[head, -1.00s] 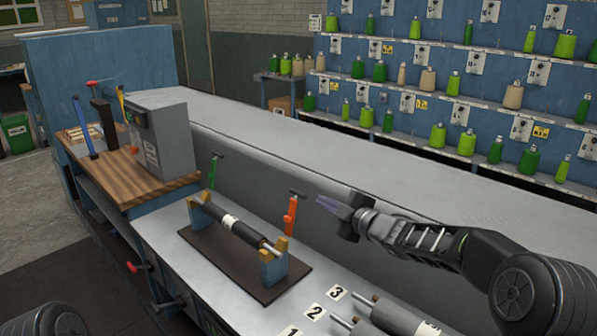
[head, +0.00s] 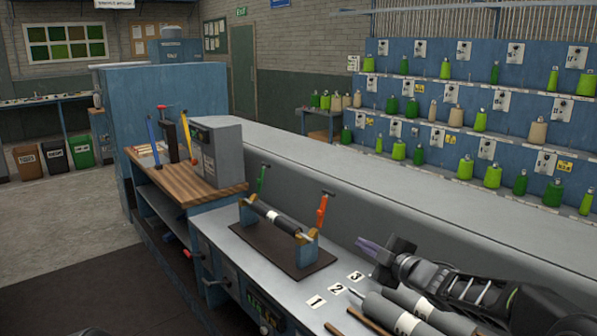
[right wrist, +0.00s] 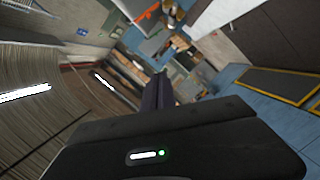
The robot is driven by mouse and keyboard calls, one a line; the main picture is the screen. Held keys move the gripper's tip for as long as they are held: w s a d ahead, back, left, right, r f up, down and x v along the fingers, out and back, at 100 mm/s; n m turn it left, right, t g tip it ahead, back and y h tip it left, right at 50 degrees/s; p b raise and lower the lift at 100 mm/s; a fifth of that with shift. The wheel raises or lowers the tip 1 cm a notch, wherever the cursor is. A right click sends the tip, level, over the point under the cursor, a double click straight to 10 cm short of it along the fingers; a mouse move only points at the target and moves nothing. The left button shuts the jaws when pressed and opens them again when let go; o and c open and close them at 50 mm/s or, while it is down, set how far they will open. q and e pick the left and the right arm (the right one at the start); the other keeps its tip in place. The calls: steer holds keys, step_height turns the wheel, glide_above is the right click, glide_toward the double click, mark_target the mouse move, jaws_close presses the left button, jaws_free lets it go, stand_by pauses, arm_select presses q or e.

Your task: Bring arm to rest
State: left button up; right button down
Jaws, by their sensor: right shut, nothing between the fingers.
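My right gripper (head: 368,245) is shut and empty in the head view. It hangs over the grey bench at the right, left of the rest of my arm and near the number cards. Its closed fingers also show in the right wrist view (right wrist: 158,92), pointing away from the camera. My right arm reaches in from the lower right corner, above or beside the grey rollers; I cannot tell the gap. My left gripper is not in view.
A black roller (head: 272,219) rests in a cradle on a dark board (head: 265,252). Green and orange tools (head: 323,210) stand behind it. Grey rollers (head: 392,314) lie by the number cards (head: 337,288). A grey control box (head: 217,152) stands on the wooden top. Spool shelves line the back wall.

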steer(key=s+a+f+m+g+h, duration=0.1)
steer(key=s+f+m+g, duration=0.1)
steer(key=s+f+m, duration=0.6)
steer(key=s+a+f+m+g+h, duration=0.15)
steer(key=s+f, duration=0.25)
steer(key=f, duration=0.9)
steer(key=s+a+f+m+g+h, duration=0.1)
steer(key=s+a+f+m+g, duration=0.25)
steer(key=f, duration=0.65)
steer(key=s+a+f+m+g, duration=0.1)
steer(key=s+f, duration=0.4)
steer(key=s, duration=0.6)
steer(key=s+a+f+m+g, duration=0.1)
steer(key=s+f+m+g, duration=0.1)
steer(key=s, duration=0.9)
steer(key=s+a+f+m+g, duration=0.1)
steer(key=s+f+m+g, duration=0.1)
steer(key=s+f, duration=0.5)
steer(key=s+g, duration=0.1)
steer(key=s, duration=0.3)
steer(key=shift+f+m+g, duration=0.3)
steer(key=shift+g, duration=0.1)
